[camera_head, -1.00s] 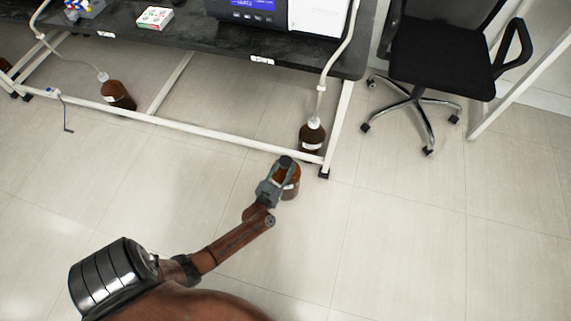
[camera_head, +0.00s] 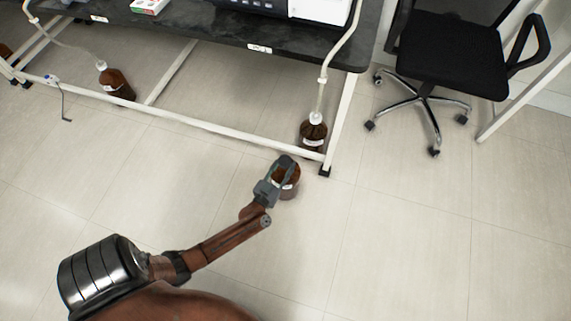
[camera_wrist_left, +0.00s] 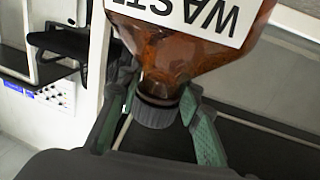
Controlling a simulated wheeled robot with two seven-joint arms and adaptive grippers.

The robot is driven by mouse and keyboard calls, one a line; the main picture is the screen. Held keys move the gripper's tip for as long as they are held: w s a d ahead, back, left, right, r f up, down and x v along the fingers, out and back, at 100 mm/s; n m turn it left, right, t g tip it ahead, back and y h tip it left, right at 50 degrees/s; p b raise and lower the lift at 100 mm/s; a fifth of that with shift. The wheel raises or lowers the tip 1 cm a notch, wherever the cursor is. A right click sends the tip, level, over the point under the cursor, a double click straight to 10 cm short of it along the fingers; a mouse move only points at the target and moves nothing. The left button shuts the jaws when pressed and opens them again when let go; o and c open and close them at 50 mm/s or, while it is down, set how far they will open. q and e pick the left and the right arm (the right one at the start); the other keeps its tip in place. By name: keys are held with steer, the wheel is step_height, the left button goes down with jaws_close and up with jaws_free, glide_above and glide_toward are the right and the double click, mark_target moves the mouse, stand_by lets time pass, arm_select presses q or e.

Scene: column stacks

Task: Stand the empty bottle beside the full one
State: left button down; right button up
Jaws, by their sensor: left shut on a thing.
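A brown glass bottle with a white label (camera_head: 288,190) is at my left gripper (camera_head: 277,171), in front of the bench's lower rail. My left gripper is shut on it at the neck, just by its dark cap. In the left wrist view the bottle (camera_wrist_left: 160,55) shows its "WASTE" label, and its cap is between the green fingers of the gripper (camera_wrist_left: 155,105). I cannot tell whether its base touches the floor. Another brown bottle (camera_head: 313,132), with a white cap and a tube, stands behind the rail near the bench's right leg. My right gripper is not in view.
The bench's white lower rail (camera_head: 215,129) runs between the two bottles. A third brown bottle (camera_head: 117,85) stands under the bench at the left. A black office chair (camera_head: 450,55) is at the right.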

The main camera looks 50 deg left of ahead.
arm_select(q)
steer(key=shift+w+r, duration=0.1)
steer(key=c, duration=1.4)
jaws_free()
steer(key=shift+o, duration=0.2)
steer(key=shift+s+d, duration=0.1)
steer(key=shift+s, duration=0.35)
steer(key=p+v, duration=0.5)
steer(key=v, duration=0.6)
steer(key=shift+s, duration=0.15)
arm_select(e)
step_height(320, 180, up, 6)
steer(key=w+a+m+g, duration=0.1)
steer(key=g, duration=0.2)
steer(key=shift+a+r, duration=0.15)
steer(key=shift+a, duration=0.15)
arm_select(q)
steer(key=shift+d, duration=0.1)
